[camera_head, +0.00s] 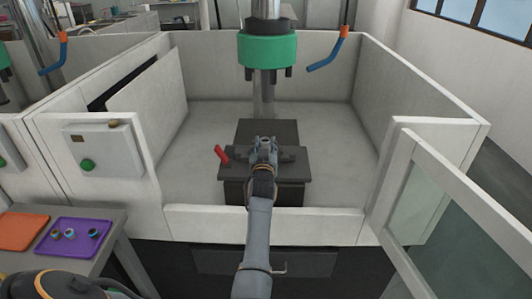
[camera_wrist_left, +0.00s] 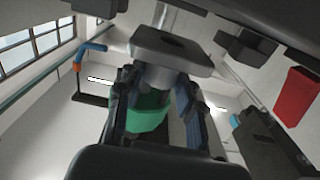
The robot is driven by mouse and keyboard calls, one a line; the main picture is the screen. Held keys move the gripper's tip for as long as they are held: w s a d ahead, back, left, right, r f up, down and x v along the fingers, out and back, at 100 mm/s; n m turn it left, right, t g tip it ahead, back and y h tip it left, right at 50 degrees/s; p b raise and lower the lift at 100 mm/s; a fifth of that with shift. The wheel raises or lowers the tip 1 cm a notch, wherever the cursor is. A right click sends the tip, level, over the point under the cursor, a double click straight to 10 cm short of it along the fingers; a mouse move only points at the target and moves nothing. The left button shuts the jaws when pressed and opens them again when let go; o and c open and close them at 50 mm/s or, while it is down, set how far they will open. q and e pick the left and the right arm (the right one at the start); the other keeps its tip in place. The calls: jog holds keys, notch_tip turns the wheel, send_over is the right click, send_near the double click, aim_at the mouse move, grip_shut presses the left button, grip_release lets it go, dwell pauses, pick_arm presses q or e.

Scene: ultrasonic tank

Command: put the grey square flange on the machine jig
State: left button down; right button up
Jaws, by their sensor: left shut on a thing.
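My left gripper (camera_head: 264,146) is over the machine jig (camera_head: 289,171), a dark block with a red handle (camera_head: 221,153) on its left side. In the left wrist view my left gripper (camera_wrist_left: 163,82) is shut on the grey square flange (camera_wrist_left: 190,55), a square plate with a dark hole and a round neck between the fingers. Dark jig blocks (camera_wrist_left: 244,46) and the red handle (camera_wrist_left: 297,97) show right of the flange there. In the head view the gripper hides the flange. I cannot tell whether the flange touches the jig. My right gripper is out of view.
A green machine head (camera_head: 268,50) hangs above and behind the jig. White enclosure walls (camera_head: 420,90) surround it, with an open glass door (camera_head: 450,215) at right. A purple tray (camera_head: 72,249) with small rings and an orange tray (camera_head: 22,232) lie on the left table.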

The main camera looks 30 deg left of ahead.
pick_arm(q)
jog(key=f, duration=0.1)
jog(key=f+b, duration=0.1)
jog(key=f, duration=0.1)
jog(key=shift+w+f+b, duration=0.2)
jog(key=shift+w+b, duration=0.05)
jog(key=shift+b, duration=0.15)
jog(key=shift+a, duration=0.15)
jog(key=shift+f, duration=0.1)
jog(key=c, duration=0.9)
grip_release()
jog(key=shift+o, duration=0.2)
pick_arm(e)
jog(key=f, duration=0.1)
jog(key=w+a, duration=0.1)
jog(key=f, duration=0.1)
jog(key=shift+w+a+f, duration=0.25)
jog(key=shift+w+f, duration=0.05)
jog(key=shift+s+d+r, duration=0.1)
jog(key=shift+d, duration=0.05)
